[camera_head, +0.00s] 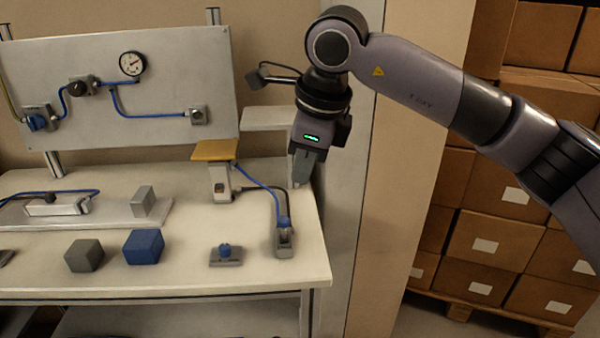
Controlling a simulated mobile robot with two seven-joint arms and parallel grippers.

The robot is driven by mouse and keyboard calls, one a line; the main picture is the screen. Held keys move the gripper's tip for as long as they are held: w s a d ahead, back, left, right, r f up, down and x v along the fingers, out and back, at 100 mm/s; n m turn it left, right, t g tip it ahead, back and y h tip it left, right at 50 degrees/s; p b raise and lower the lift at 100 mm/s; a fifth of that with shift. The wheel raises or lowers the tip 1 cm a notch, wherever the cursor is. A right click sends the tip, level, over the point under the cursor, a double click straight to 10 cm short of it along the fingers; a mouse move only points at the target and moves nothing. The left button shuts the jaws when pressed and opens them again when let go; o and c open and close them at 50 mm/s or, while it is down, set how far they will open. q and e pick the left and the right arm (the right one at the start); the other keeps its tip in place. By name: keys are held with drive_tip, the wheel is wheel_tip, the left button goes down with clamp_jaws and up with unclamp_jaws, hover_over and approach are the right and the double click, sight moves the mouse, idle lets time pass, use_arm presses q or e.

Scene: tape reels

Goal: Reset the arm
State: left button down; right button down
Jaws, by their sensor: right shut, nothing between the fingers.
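My right arm comes in from the right and bends down at its wrist. My right gripper (297,181) points downward over the right end of the table, behind and above a small grey fixture with a blue knob (284,238). Its fingers are shut with nothing between them. Whether the fingertips touch anything cannot be told. My left gripper is out of view.
A gauge panel (170,80) stands behind. Stacked cardboard boxes (486,238) fill the right.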

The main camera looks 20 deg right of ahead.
drive_tip(key=shift+s+r, duration=0.15)
drive_tip(key=shift+r, duration=0.15)
